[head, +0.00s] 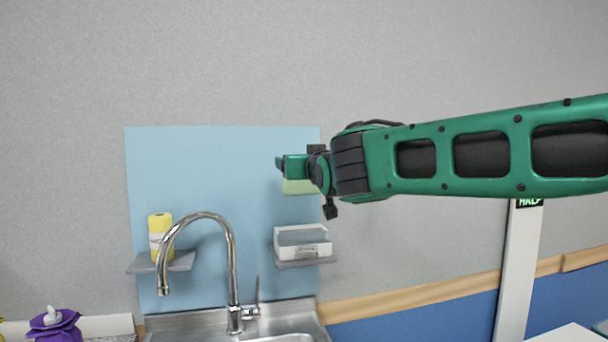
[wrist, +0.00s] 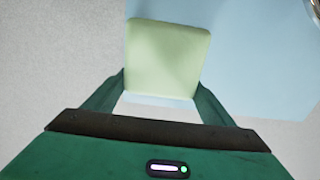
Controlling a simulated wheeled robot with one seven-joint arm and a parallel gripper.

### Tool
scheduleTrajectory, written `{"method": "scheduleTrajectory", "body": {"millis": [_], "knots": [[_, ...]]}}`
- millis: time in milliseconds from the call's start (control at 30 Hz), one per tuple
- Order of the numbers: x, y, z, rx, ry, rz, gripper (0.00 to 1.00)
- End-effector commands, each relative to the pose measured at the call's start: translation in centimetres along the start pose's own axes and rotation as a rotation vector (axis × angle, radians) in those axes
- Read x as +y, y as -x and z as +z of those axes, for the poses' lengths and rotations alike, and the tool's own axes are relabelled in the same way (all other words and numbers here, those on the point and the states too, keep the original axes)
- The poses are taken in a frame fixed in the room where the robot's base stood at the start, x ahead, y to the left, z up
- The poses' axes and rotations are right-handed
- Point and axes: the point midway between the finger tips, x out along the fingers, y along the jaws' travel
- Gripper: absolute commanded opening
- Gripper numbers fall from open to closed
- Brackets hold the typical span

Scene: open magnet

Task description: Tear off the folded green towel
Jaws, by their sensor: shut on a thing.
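The folded green towel (wrist: 167,58) is a pale green square with rounded corners, in front of the blue panel in the wrist view. Its lower part sits between the two fingers of my gripper (wrist: 160,95), which is shut on it. In the head view only a small part of the towel (head: 298,187) shows below my gripper (head: 290,166); the rest is hidden behind my wrist. The frames do not show clearly whether the towel touches the panel.
The light blue panel (head: 205,185) is on the grey wall. Below are a shelf with a yellow roll (head: 160,235), a shelf with a white box (head: 302,242), and a tall curved faucet (head: 232,265) over a metal sink (head: 290,330). A purple tissue holder (head: 55,328) is at lower left.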

Motion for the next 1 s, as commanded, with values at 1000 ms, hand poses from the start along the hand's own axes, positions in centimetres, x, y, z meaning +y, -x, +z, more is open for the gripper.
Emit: {"method": "scheduleTrajectory", "body": {"millis": [1000], "knots": [[-0.1, 0.0, -3.2, 0.001, 0.000, -0.001, 0.46]]}}
